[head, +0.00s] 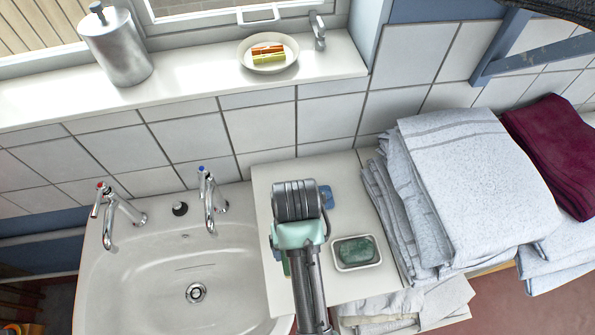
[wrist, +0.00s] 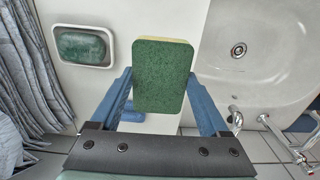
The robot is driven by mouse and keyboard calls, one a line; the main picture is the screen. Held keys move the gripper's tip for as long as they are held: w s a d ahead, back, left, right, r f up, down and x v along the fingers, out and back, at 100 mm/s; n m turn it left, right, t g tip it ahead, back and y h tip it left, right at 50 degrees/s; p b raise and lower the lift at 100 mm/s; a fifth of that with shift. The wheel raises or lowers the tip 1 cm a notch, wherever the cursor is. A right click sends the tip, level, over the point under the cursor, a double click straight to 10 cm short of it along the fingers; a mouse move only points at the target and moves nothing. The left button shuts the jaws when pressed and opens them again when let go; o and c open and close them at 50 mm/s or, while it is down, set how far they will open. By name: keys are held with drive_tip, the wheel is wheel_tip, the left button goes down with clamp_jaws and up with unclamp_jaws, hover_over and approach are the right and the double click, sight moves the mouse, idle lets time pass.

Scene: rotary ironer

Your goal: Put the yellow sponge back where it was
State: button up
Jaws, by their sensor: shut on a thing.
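The yellow sponge (wrist: 165,85) has a green scouring face toward the wrist camera, with a thin yellow edge at its top. My gripper (wrist: 160,74) is shut on it, a blue finger at each side. In the head view my wrist and hand hide most of the fingers and the sponge; a small green part of the sponge (head: 286,266) shows left of my arm. The hand is over the white board (head: 345,285) beside the sink. I cannot tell whether the sponge touches the board.
A white dish with green soap (head: 357,252) and a small blue object (head: 327,196) are on the board. The sink (head: 150,270) with two taps is left; folded towels (head: 470,180) are right. A plate with colourful bars (head: 268,68) and a metal canister (head: 118,48) stand on the windowsill.

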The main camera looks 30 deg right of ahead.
drive_tip(key=f, duration=0.5)
drive_tip(key=shift+s+d+p, duration=0.2)
drive_tip(key=shift+d+p, duration=0.05)
drive_tip(key=shift+p, duration=0.05)
drive_tip(key=shift+w+f, duration=0.1)
drive_tip(key=shift+f, duration=2.3)
drive_tip(key=shift+f, duration=0.1)
drive_tip(key=o, duration=1.2)
drive_tip(key=shift+c, duration=0.2)
wheel_tip(320, 180, up, 12)
drive_tip(key=shift+r, duration=0.15)
